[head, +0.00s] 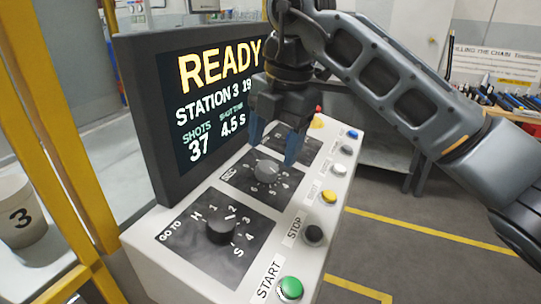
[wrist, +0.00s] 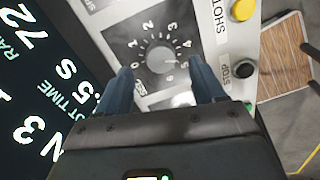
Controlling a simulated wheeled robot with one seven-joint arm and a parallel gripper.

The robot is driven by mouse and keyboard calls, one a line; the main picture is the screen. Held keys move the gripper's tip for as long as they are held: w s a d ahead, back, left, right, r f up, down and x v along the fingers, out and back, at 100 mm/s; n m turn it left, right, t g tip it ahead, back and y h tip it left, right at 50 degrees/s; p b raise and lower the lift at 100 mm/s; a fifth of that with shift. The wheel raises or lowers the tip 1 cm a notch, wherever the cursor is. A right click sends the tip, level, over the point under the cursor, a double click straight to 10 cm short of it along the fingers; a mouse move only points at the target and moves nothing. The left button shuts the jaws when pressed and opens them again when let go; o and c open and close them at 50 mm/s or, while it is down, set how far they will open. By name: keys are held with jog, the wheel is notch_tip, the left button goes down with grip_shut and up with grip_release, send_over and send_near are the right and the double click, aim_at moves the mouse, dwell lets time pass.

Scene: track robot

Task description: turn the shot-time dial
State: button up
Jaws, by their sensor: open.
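The shot-time dial is a round grey knob (head: 267,170) on a black plate marked SEC, in the middle of the white console. The wrist view shows this knob (wrist: 160,58) with a ring of numbers around it and a pointer mark towards the right. My gripper (head: 274,148) is open above the dial, its blue fingers pointing down. In the wrist view my gripper (wrist: 162,76) has one finger on each side of the lower part of the knob, with nothing between them gripped. Contact with the knob cannot be told. The screen (head: 215,95) reads READY, STATION 3, SHOTS 37, 4.5 s.
A black GO TO dial (head: 221,230) sits nearer on the console. A green START button (head: 290,287), a black STOP button (head: 314,233), a yellow button (head: 329,196) and several others line the right edge. A cup marked 3 (head: 17,214) stands left, by yellow posts.

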aim_at(269, 166)
jog(key=shift+w+a+f, duration=0.1)
jog(key=shift+a+f, duration=0.1)
jog(key=shift+f, duration=0.8)
jog(key=shift+w+a+f, duration=0.1)
jog(key=shift+a+f, duration=0.05)
jog(key=shift+f, duration=0.85)
jog(key=shift+c, duration=0.3)
jog(key=c, duration=1)
